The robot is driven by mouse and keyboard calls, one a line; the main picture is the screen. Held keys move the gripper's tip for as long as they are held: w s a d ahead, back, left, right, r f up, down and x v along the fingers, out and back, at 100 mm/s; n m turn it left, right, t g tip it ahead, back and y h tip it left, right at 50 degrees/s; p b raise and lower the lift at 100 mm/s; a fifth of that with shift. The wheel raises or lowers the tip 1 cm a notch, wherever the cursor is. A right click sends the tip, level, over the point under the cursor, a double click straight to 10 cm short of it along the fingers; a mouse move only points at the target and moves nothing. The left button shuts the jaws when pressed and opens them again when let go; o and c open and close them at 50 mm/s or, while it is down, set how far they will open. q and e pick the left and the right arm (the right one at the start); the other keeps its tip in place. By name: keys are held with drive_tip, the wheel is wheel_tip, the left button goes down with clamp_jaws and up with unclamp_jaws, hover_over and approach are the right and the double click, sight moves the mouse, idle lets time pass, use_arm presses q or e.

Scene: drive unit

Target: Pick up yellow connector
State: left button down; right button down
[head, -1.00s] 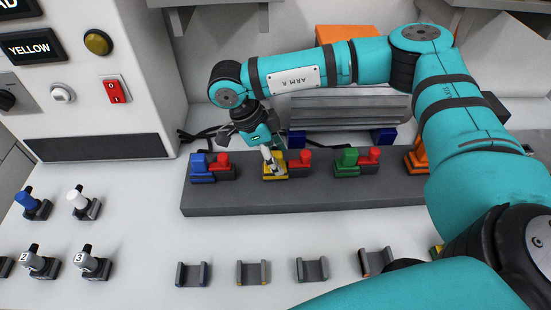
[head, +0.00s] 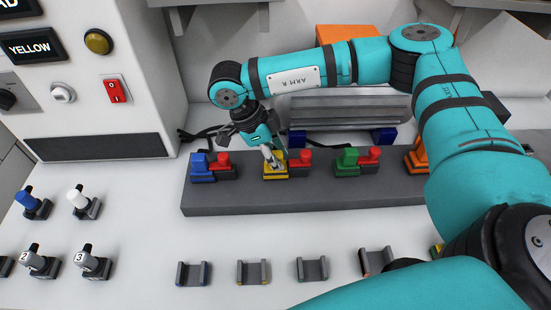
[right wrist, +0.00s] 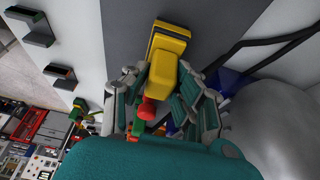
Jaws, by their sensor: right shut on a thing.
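The yellow connector (head: 274,163) sits upright on its yellow base on the grey rail (head: 310,193), left of a red connector (head: 299,158). My right gripper (head: 270,157) reaches down on it from above and is shut on it, its fingers partly hiding it in the head view. In the right wrist view the yellow connector (right wrist: 163,75) lies between the two fingers (right wrist: 163,92), with its yellow base beyond. I see no gap between the connector and its base. My left gripper is not in view.
A blue connector (head: 200,166) stands to the left on the rail, a green one (head: 347,161) to the right, each beside a red one. Empty grey holders (head: 253,272) lie on the table in front. A ribbed metal block (head: 345,108) stands behind.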

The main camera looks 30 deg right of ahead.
sight(280, 154)
drive_tip(key=shift+r, duration=0.15)
drive_tip(key=shift+r, duration=0.2)
wheel_tip(280, 154, up, 3)
drive_tip(key=shift+s+a+f+b, duration=0.1)
drive_tip(key=shift+s+a+b, duration=0.05)
drive_tip(key=shift+b, duration=0.8)
drive_tip(key=s+a+r+b, duration=0.1)
drive_tip(key=s+a+b, duration=0.3)
drive_tip(key=s+a, duration=0.5)
drive_tip(key=shift+s+a+r, duration=0.25)
drive_tip(key=shift+s+r, duration=0.05)
drive_tip(key=shift+s, duration=1.4)
